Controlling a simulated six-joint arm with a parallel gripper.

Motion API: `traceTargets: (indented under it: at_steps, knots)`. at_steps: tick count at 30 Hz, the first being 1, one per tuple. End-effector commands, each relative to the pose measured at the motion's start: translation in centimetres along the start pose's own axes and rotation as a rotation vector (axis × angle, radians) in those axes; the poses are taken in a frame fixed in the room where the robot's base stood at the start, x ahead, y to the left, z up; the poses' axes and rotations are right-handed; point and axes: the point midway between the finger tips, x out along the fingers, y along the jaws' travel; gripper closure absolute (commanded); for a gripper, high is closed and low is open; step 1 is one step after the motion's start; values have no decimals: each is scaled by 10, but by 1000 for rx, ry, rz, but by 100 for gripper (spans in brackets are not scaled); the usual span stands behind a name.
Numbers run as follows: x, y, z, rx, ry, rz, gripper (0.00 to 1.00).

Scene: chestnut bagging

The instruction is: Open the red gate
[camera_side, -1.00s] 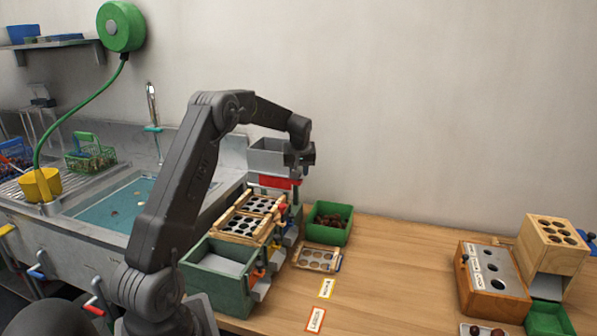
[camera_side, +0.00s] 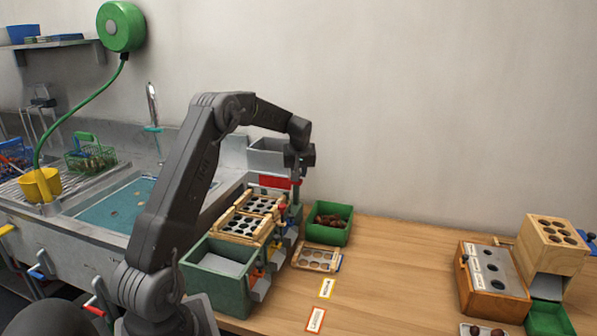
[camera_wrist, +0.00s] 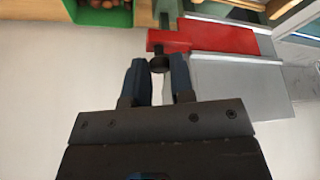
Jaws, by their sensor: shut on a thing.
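The red gate (camera_side: 276,182) is a flat red plate under the grey hopper (camera_side: 266,155), at the back of the sorting stand. In the wrist view the red gate (camera_wrist: 222,40) lies across the grey hopper wall, with a dark round knob (camera_wrist: 159,63) at its left end. My gripper (camera_side: 297,176) points down at the right end of the gate in the side view. In the wrist view my gripper's blue fingers (camera_wrist: 159,68) stand on either side of the knob and are shut on it. The exact finger contact is partly hidden.
Wooden sieve trays (camera_side: 243,224) sit below and in front of the hopper. A green bin of chestnuts (camera_side: 329,222) stands to the right, near a loose wooden tray (camera_side: 317,257). The wooden bench (camera_side: 400,270) is clear in the middle.

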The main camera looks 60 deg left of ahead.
Motion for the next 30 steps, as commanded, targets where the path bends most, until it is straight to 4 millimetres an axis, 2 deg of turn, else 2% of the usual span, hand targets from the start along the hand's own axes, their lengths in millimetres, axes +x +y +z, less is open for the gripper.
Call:
traceTargets:
  at_steps: [6, 9, 18, 19, 22, 30]
  knots:
    - [-6, 33, 12, 5, -2, 2, 100]
    - [-7, 44, 16, 3, -1, 1, 100]
    - [-8, 46, 17, 0, -1, 0, 100]
    - [-8, 46, 17, 0, -1, 0, 77]
    - [-8, 46, 17, 0, -1, 0, 67]
    - [-9, 46, 17, 0, -1, 0, 67]
